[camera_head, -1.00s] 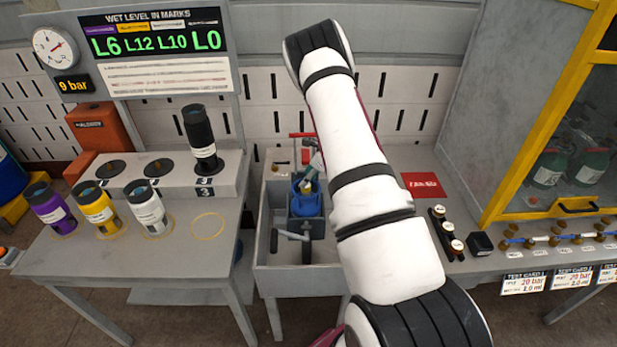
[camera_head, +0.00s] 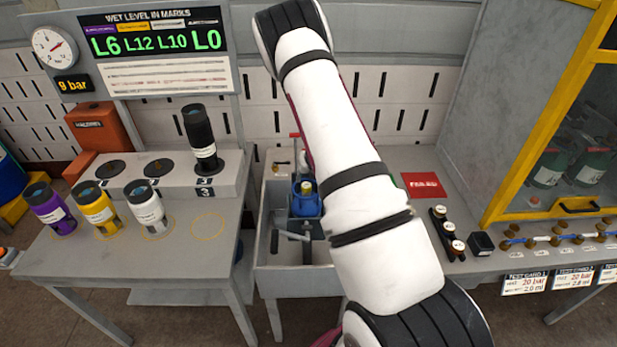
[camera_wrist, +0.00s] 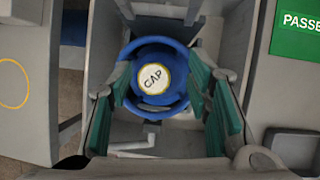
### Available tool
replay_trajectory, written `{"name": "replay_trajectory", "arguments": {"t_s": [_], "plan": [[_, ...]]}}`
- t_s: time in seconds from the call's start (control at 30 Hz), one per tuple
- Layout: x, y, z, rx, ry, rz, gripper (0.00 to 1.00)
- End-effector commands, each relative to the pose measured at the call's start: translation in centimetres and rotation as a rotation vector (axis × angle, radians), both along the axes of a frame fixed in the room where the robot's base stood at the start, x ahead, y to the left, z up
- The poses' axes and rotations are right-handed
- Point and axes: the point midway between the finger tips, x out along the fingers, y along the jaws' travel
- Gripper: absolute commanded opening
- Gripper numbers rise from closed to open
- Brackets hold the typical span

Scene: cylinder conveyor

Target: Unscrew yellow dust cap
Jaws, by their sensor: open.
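The dust cap (camera_wrist: 153,77) is round with a pale face lettered CAP and a yellow rim. It sits in the middle of a blue, ring-shaped collar (camera_wrist: 152,103) in the wrist view. In the head view the yellowish cap (camera_head: 307,187) sits on top of a blue body (camera_head: 306,204) in the grey trough. My gripper (camera_wrist: 160,80) is open, with its green-padded fingers to the left and right of the cap in the wrist view. The cap is not held. I cannot tell the height gap. My gripper is mostly hidden behind my arm in the head view.
The grey trough (camera_head: 263,245) surrounds the blue body, with a crank-like grey handle (camera_head: 290,235) in front. Purple (camera_head: 54,212), yellow (camera_head: 98,210) and white (camera_head: 148,212) cylinders stand on the left table. A red card (camera_head: 424,186) and small bottles (camera_head: 446,230) lie right of my arm.

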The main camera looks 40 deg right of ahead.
Motion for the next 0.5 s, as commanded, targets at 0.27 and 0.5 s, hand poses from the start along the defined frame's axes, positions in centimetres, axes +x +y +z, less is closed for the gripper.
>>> {"name": "replay_trajectory", "arguments": {"t_s": [0.27, 0.5], "plan": [[0.04, -0.01, -0.03, 0.001, 0.002, -0.034, 0.45], [0.62, 0.09, -0.31, 0.009, 0.01, -0.242, 0.45]]}}
